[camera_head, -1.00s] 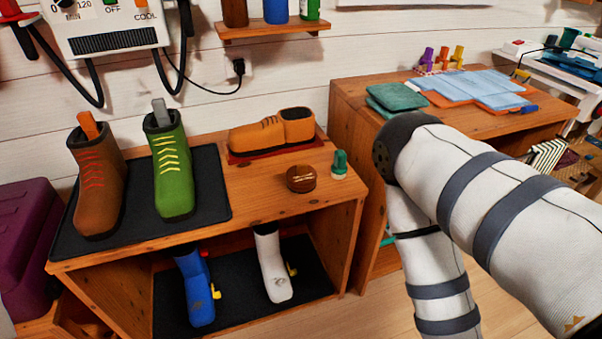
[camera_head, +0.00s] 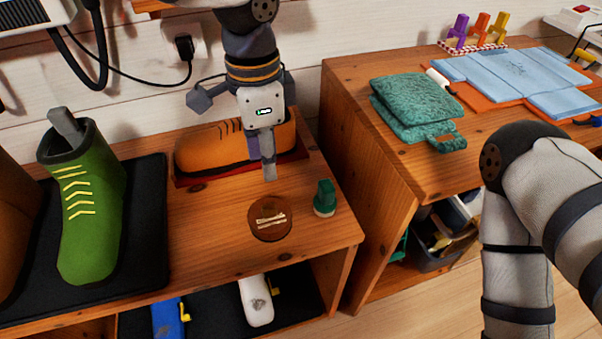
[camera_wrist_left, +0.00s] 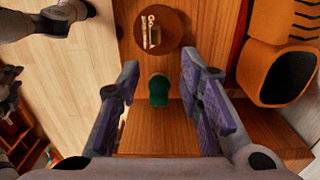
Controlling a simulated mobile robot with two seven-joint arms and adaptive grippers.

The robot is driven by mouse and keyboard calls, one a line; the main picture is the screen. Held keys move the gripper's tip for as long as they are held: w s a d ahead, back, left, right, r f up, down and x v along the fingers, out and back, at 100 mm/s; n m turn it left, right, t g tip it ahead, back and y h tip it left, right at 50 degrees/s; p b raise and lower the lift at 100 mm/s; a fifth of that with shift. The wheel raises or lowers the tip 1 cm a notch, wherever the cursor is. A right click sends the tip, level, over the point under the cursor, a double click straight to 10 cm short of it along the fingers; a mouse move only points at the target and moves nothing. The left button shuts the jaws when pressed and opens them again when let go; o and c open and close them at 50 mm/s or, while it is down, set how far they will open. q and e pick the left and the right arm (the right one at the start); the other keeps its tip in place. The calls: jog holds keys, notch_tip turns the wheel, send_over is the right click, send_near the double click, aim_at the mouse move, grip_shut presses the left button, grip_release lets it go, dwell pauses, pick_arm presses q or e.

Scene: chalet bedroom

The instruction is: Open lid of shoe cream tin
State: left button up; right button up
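The shoe cream tin (camera_head: 270,218) is a round brown tin with a pale emblem on top. It stands on the wooden shelf top, and its lid looks closed. It also shows at the top of the left wrist view (camera_wrist_left: 153,31). My left gripper (camera_head: 268,172) points down above the shelf, behind the tin and in front of the orange shoe.
A small green-topped item (camera_head: 325,197) stands right of the tin. The orange shoe (camera_head: 210,148) lies on a red mat behind it. A green boot (camera_head: 88,220) stands on a black mat at left. A desk (camera_head: 370,130) with teal cloth (camera_head: 415,103) is at right.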

aim_at(269, 206)
pick_arm(q)
jog(key=f, duration=0.7)
jog(key=s+f+b, duration=0.1)
jog(key=f, duration=0.2)
jog(key=shift+a+f, duration=0.25)
jog(key=shift+f, duration=0.6)
jog(key=shift+c, duration=0.5)
grip_shut()
